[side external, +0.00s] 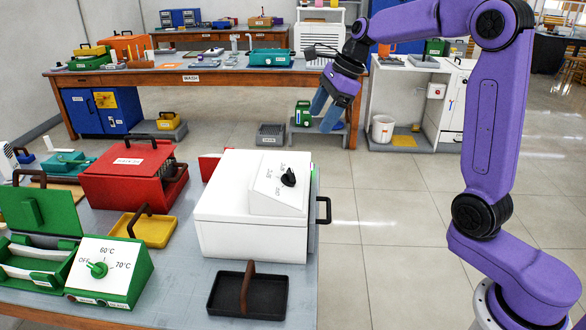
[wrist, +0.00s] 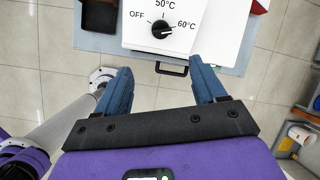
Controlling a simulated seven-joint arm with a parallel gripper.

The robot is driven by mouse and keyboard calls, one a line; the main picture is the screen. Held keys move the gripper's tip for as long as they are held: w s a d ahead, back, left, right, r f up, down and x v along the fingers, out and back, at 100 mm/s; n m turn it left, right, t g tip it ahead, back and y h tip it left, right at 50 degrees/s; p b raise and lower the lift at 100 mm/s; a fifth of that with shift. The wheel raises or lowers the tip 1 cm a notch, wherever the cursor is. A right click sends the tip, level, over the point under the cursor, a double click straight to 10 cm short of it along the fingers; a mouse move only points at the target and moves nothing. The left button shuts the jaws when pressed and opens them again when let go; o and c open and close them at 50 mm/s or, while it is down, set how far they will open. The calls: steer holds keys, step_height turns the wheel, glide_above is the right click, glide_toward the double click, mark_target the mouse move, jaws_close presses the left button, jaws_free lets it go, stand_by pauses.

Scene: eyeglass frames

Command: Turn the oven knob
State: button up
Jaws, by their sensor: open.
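The white oven (side external: 250,222) stands at the right end of the grey work table, with a sloped dial panel on top. Its black knob (side external: 288,178) sits on that panel; it also shows in the wrist view (wrist: 162,30), among the marks OFF, 50°C and 60°C. Its pointer appears to face toward 60°C. My gripper (side external: 327,108) is up in the air to the right of the oven, above and apart from it. In the wrist view my gripper (wrist: 160,66) has its two blue fingers spread wide with nothing between them, and the knob lies beyond the fingertips.
A black handle (side external: 324,210) juts from the oven's right side. A green box with its own knob (side external: 97,269), a red box (side external: 130,185), a yellow tray (side external: 146,230) and a black tray (side external: 225,296) share the table (side external: 180,300). Open floor lies to the right.

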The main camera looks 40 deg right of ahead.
glide_toward(291, 172)
steer(key=x, duration=0.8)
steer(key=shift+w+a+f, duration=0.1)
steer(key=shift+w+f, duration=0.1)
steer(key=shift+f, duration=0.15)
steer(key=c, duration=1.1)
